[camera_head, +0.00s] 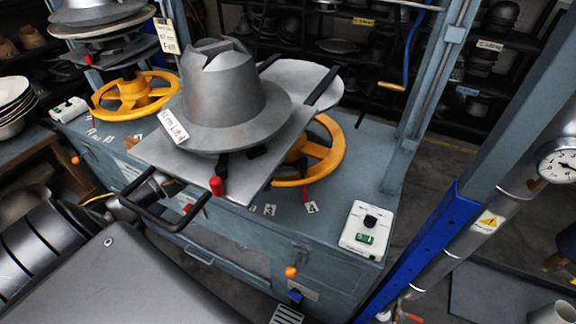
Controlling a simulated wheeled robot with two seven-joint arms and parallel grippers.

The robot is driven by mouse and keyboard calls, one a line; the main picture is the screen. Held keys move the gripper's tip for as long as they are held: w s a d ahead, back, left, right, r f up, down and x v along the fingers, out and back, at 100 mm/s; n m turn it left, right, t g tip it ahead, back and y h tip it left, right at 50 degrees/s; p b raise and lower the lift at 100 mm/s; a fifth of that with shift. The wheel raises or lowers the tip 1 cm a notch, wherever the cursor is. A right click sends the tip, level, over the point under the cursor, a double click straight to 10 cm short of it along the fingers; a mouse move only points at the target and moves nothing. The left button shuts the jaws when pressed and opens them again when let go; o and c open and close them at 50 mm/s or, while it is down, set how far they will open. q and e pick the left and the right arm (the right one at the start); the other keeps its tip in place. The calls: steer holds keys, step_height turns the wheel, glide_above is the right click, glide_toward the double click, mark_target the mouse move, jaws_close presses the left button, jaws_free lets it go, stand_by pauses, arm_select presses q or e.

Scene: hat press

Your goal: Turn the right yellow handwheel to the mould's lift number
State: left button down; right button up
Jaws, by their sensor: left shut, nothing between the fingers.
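The right yellow handwheel (327,168) lies flat on the blue-grey press bench, partly hidden under the tray and mould. A grey metal hat mould (222,95) sits on a tray (158,154) above it. Its white tag (172,126) seems to read "Lift 4", in small print. Number labels 3 (270,210) and 4 (311,207) lie in front of the wheel. A small red marker (305,194) stands close to the 4. My right gripper is out of view.
A left yellow handwheel (135,96) stands under stacked grey moulds (102,20). A white control box (368,229) sits at the bench's right end. The tray's handle (173,222) projects towards me.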

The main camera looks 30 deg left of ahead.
arm_select(q)
steer(key=shift+w+d, duration=0.25)
steer(key=shift+d, duration=0.05)
steer(key=shift+w+d+f+b, duration=0.15)
steer(key=shift+d+f+b, duration=0.05)
steer(key=shift+b, duration=0.3)
steer(key=shift+d+b, duration=0.15)
steer(key=shift+b, duration=0.25)
steer(key=shift+w+r+n+t, duration=0.1)
steer(key=shift+r+n+t, duration=0.05)
steer(key=shift+n+t, duration=0.15)
steer(key=shift+d+r, duration=0.1)
steer(key=shift+w, duration=0.1)
